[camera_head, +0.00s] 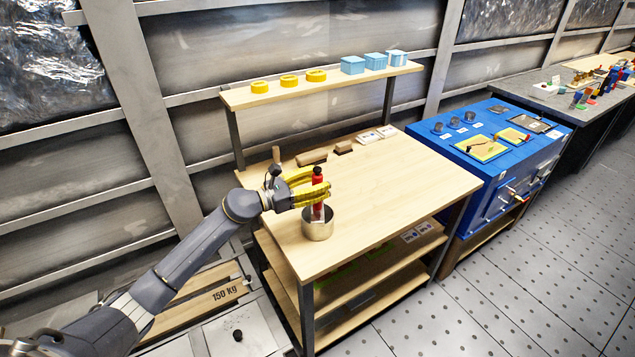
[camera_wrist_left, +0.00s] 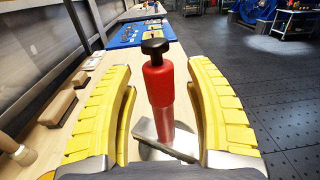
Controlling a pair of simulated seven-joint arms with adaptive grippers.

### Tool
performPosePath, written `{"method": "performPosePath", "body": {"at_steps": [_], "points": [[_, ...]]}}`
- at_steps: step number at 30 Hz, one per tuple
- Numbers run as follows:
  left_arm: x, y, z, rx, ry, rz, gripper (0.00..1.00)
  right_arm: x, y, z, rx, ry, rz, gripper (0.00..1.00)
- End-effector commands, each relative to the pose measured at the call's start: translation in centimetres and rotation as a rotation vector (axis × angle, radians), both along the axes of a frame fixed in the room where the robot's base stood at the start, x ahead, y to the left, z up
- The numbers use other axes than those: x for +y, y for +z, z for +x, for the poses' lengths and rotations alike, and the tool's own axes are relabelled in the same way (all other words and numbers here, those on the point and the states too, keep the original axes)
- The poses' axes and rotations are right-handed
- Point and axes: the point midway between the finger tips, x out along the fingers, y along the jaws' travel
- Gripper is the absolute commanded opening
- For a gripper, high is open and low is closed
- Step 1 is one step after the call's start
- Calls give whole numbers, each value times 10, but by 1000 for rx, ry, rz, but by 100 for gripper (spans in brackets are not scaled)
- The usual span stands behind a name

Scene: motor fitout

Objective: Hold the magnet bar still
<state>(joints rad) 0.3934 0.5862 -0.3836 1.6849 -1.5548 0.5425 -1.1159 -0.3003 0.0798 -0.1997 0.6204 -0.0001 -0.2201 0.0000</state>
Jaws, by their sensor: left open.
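The magnet bar (camera_head: 317,179) is red with a black knob on top. It stands roughly upright in a round metal cup (camera_head: 318,230) near the table's front left edge. My left gripper (camera_head: 318,187) has yellow fingers and is open, with one finger on each side of the bar. In the left wrist view the bar (camera_wrist_left: 160,82) stands between the spread fingers, with gaps visible on both sides. The cup is mostly hidden there behind the bar and gripper. My right gripper is not in view.
The wooden table (camera_head: 400,190) is clear to the right of the cup. Brown blocks (camera_head: 312,158) and white cards (camera_head: 387,131) lie along its back. A raised shelf (camera_head: 330,85) holds yellow rings and blue boxes. A blue bench (camera_head: 470,160) stands to the right.

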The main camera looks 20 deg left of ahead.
Motion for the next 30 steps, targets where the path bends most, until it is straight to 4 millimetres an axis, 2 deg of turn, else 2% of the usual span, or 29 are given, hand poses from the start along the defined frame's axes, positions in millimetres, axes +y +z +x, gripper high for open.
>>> {"method": "performPosePath", "body": {"at_steps": [8,22,28,29,30], "points": [[0,0,0,0,0,0,54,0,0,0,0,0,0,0],[0,0,0,0,0,0,0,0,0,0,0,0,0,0],[0,0,0,0,0,0,0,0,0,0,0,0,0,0],[0,0,0,0,0,0,22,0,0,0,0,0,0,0],[0,0,0,0,0,0,17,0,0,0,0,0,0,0]]}}
